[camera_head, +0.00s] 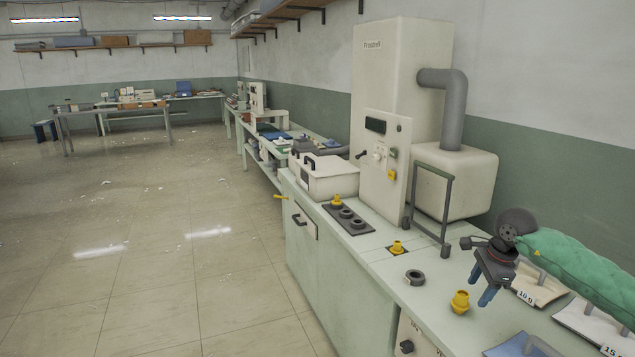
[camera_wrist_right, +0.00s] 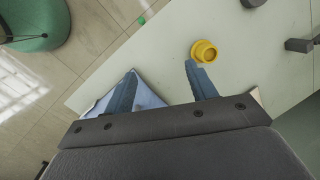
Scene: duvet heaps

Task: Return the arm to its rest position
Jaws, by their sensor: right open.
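My right gripper (camera_head: 480,288) hangs above the bench top at the right of the head view, its green-sleeved arm coming in from the right edge. Its two blue fingers point down and stand apart with nothing between them. They also show spread in the right wrist view (camera_wrist_right: 160,72). A yellow fitting (camera_head: 460,301) stands on the bench just left of the fingers in the head view. The same fitting (camera_wrist_right: 204,52) is close to the right fingertip in the wrist picture, but appears apart from it. My left gripper is not in view.
On the bench (camera_head: 344,240) are a dark ring (camera_head: 415,277), another yellow fitting (camera_head: 397,248), a dark plate with several holders (camera_head: 346,216), a white box (camera_head: 328,178) and a tall machine (camera_head: 400,90). A blue cloth (camera_head: 520,346) lies at the front. Open floor is at left.

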